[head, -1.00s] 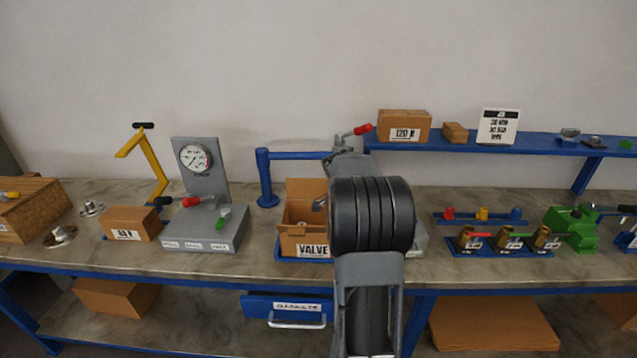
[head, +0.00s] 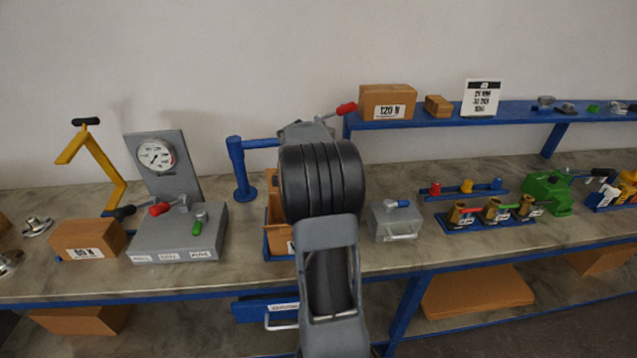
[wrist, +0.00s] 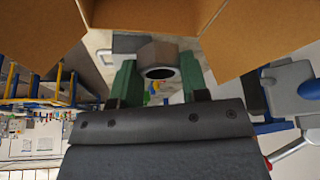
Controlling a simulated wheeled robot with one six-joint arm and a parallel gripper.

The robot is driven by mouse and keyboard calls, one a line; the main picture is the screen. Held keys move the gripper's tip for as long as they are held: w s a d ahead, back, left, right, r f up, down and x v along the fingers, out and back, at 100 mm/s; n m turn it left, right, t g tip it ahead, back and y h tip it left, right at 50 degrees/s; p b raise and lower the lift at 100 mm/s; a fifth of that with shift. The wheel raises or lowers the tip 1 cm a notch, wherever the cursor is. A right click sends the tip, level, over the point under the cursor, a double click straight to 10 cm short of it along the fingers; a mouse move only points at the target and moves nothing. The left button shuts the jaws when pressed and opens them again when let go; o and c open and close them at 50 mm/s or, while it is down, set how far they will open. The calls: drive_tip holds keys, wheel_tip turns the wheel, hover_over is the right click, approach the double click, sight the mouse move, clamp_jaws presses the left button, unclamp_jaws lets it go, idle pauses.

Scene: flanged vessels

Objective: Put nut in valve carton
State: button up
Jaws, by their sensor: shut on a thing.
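My gripper (wrist: 157,82) has green fingers and is shut on a nut (wrist: 158,55), a grey-brown hexagonal piece with a dark round hole, in the wrist view. Brown cardboard panels of a carton (wrist: 135,14) fill the top of that view, close to the nut; I cannot tell whether the nut is inside. In the head view the valve carton (head: 275,240) stands on the bench, mostly hidden behind my arm, with its label nearly all covered. My gripper and the nut are hidden behind the arm there.
A gauge stand (head: 178,230) and a small carton (head: 88,240) stand left of the valve carton. A grey box with a blue knob (head: 396,220) stands just right of my arm. A blue post (head: 240,168) and a raised blue shelf (head: 440,120) are behind.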

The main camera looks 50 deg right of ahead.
wheel_tip(320, 180, down, 17)
drive_tip(key=b, duration=1.5)
drive_tip(key=shift+a+r, duration=0.1)
drive_tip(key=shift+r, duration=0.05)
drive_tip(key=shift+f+b, duration=0.65)
drive_tip(key=shift+b, duration=0.1)
drive_tip(key=o, duration=1.1)
drive_tip(key=shift+c, duration=0.2)
